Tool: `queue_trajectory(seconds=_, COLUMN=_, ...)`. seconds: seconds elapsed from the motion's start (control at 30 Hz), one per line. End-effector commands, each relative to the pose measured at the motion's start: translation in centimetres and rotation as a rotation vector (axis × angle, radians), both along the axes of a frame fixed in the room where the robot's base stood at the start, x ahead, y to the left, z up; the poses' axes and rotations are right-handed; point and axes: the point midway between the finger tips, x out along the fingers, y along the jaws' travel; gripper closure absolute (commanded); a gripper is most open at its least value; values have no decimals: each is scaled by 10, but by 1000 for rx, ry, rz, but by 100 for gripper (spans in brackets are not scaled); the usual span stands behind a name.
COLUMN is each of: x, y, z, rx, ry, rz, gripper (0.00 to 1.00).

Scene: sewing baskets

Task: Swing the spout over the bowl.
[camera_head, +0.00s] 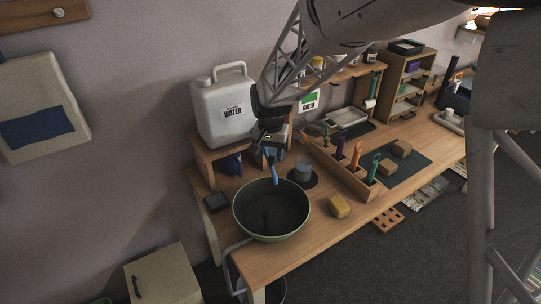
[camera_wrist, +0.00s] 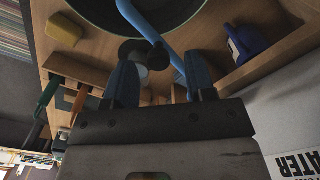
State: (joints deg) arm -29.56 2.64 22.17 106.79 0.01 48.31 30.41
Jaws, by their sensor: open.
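The blue spout (camera_wrist: 150,32) is a bent tube in the wrist view. It runs from beside my right-hand finger up to the left, and its outer end overlaps the dark bowl. In the head view the spout (camera_head: 275,175) hangs below my gripper (camera_head: 271,154), its tip overlapping the bowl's back rim. The round, dark bowl (camera_head: 270,212) stands at the table's front left and looks empty. My gripper (camera_wrist: 161,66) is open, its blue fingers apart with part of the spout in the gap. I cannot tell whether they touch it. My gripper hides the spout's base.
A white water jug (camera_head: 224,108) stands on a wooden shelf behind the bowl. A grey cup (camera_head: 303,170), a yellow sponge (camera_head: 339,207) and a wooden tool holder (camera_head: 345,176) are to the right. The table's front edge is close to the bowl.

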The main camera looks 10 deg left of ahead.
Motion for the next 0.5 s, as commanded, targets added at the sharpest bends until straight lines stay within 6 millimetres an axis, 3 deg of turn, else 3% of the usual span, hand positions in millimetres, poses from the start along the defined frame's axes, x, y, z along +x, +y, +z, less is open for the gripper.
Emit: queue_trajectory(seconds=0.5, x=0, y=0, z=59, rx=0, ry=0, rz=0, gripper=50)
